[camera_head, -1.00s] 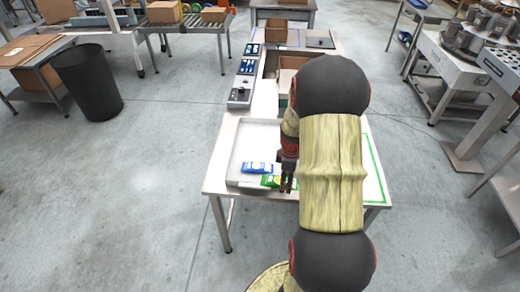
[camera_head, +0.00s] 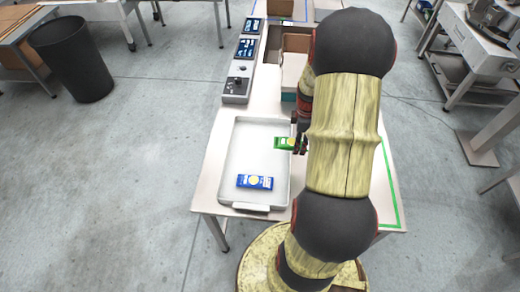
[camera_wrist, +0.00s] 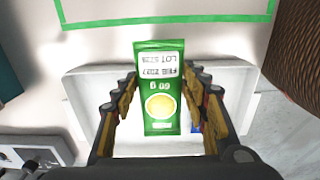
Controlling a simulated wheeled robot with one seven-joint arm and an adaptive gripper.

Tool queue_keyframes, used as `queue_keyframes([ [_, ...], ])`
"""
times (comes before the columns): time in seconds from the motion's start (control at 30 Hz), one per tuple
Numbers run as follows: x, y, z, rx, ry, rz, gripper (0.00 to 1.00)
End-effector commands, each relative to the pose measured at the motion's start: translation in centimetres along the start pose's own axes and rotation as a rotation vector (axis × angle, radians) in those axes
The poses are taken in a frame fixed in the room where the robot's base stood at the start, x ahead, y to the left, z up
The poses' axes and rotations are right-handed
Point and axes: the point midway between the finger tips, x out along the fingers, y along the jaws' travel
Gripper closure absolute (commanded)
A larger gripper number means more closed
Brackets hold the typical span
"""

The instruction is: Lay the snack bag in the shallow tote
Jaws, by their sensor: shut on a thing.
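A green snack bag (camera_head: 285,143) with a yellow disc is in my gripper (camera_head: 299,146), at the right rim of the shallow tote in the head view. In the wrist view the green bag (camera_wrist: 160,88) stands between my two fingers (camera_wrist: 161,105), its printed face to the camera. The shallow tote (camera_head: 235,150) is white and lies on the table; it also shows behind the bag in the wrist view (camera_wrist: 85,95). A blue snack bag (camera_head: 255,182) lies flat in the tote's near part. My arm hides the tote's right surroundings.
A control box (camera_head: 237,88) and blue-screened displays (camera_head: 246,48) line the table's left edge beyond the tote. An open carton (camera_head: 294,62) stands behind it. A green outline (camera_head: 389,185) marks the table at right. A black bin (camera_head: 72,58) stands on the floor.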

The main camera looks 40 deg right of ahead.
Motion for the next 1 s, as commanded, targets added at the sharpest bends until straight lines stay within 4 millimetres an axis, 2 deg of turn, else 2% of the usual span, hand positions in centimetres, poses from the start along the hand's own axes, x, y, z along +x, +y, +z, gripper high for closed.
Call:
queue_keyframes([
  [0.17, 1.3, 0.0, -2.7, -0.005, 0.000, -0.001, 0.81],
  [0.47, 4.4, 0.1, -9.4, -0.007, 0.000, -0.002, 0.81],
  [0.6, 7.0, 0.2, -11.3, -0.003, -0.001, -0.003, 0.81],
  [0.7, 8.2, 0.2, -12.3, -0.003, 0.000, -0.002, 0.81],
  [1.0, 9.8, 0.2, -13.7, -0.002, 0.000, -0.002, 0.81],
])
